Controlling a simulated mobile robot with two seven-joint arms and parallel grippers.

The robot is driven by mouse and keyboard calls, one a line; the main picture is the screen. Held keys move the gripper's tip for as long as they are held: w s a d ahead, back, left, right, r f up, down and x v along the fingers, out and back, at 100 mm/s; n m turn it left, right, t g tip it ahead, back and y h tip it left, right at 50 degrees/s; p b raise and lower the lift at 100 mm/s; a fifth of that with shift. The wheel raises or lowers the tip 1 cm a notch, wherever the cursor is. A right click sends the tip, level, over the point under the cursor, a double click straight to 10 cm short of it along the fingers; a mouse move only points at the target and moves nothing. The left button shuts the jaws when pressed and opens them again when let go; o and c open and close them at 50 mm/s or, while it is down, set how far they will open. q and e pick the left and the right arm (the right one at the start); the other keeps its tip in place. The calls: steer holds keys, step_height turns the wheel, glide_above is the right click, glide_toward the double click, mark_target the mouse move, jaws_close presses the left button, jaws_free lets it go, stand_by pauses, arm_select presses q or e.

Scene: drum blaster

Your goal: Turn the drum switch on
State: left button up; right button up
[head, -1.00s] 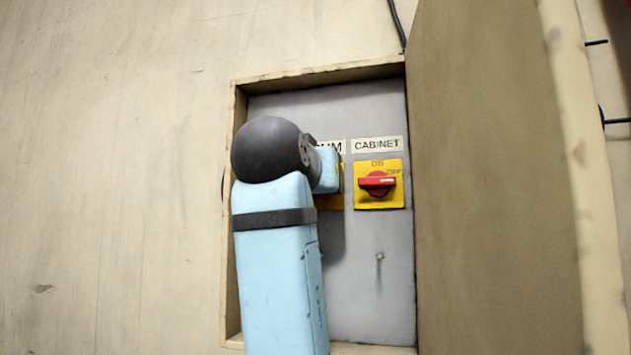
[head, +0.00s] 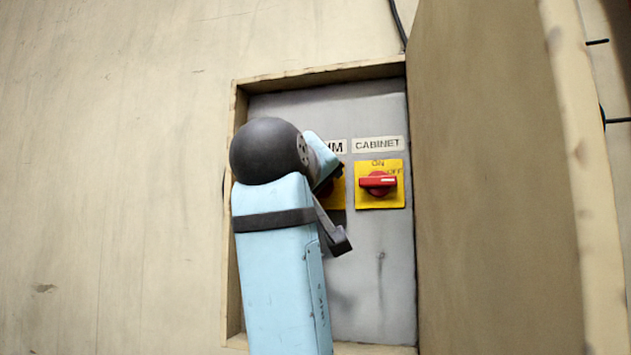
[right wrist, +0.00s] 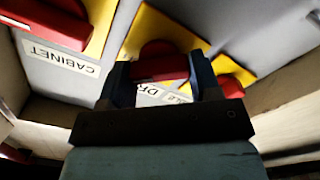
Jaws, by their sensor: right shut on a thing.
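The drum switch has a yellow plate (head: 339,192) under a label ending in "UM", mostly hidden behind my right wrist in the head view. In the right wrist view, its red knob (right wrist: 160,62) sits between the two dark fingers of my right gripper (right wrist: 162,78), on a yellow plate (right wrist: 142,32). My right gripper is shut on this knob. In the head view the wrist is tilted and hides the fingers, so the knob's angle is not clear there. My left gripper is not in view.
The cabinet switch (head: 378,184), a red handle lying horizontal on a yellow plate, is close on the right. A third red knob (right wrist: 232,85) shows in the right wrist view. A wooden frame (head: 310,74) surrounds the grey panel, and an open door (head: 490,180) stands at right.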

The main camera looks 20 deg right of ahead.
steer(key=n, duration=0.9)
steer(key=shift+f+n, duration=0.1)
steer(key=shift+n, duration=0.3)
stand_by(0.4)
steer(key=o, duration=0.9)
steer(key=shift+a, duration=0.1)
